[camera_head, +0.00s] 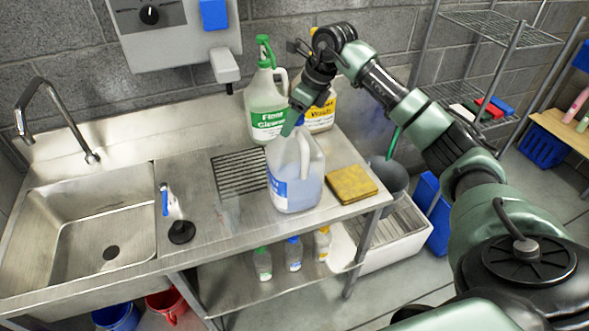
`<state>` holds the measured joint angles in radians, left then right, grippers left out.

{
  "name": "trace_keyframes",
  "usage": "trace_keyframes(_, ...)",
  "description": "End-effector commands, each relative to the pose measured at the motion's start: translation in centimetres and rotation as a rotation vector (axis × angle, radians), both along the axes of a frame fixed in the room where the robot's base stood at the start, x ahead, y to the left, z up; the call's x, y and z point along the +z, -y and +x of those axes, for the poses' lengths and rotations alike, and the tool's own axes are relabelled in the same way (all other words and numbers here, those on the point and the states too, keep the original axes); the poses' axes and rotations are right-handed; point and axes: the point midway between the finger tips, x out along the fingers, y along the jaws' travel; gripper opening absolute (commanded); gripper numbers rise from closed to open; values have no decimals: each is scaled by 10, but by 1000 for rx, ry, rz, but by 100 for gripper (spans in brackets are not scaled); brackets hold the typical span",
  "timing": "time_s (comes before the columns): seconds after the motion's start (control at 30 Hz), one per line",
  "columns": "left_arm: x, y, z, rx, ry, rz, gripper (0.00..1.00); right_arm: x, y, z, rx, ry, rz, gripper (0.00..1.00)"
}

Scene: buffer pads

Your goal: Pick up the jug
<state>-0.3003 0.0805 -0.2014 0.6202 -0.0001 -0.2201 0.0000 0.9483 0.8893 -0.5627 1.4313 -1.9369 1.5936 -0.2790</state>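A translucent jug (283,180) with a blue-and-white label stands upright on the steel counter, right of the drain grate. My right gripper (291,122) comes down from above, at the jug's top. A green finger overlaps the jug's neck in the picture, and a bit of blue shows beside it. I cannot tell whether it touches the jug or how far apart the fingers are. Two other jugs stand behind: a green-labelled cleaner jug (266,122) with a green spray top, and a yellow-labelled wash jug (323,116), partly hidden by my gripper. My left gripper is not in view.
A yellow sponge-like pad (351,184) lies right of the jug. Several small bottles (294,254) stand on the lower shelf. A grey bucket (389,178) is at right.

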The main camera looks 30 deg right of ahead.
Motion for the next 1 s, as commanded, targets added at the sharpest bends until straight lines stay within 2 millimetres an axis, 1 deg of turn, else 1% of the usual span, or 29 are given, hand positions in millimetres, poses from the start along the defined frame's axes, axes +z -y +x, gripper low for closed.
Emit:
trace_keyframes(0.03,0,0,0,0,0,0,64,0,0,0,0,-1,-1,28)
trace_keyframes(0.13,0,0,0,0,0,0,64,-1,0,-1,-1,-3,0,0)
trace_keyframes(0.47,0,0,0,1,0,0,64,-6,1,-3,0,-18,-5,0)
trace_keyframes(0.5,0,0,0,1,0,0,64,-2,1,-2,-1,-9,-2,0)
trace_keyframes(0.77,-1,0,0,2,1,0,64,-1,1,-1,-2,-9,-2,0)
trace_keyframes(0.87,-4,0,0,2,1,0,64,5,1,-1,-2,-8,-2,0)
trace_keyframes(0.97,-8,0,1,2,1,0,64,18,2,0,-2,-4,-3,0)
trace_keyframes(1.0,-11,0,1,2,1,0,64,26,2,0,-3,-1,-3,0)
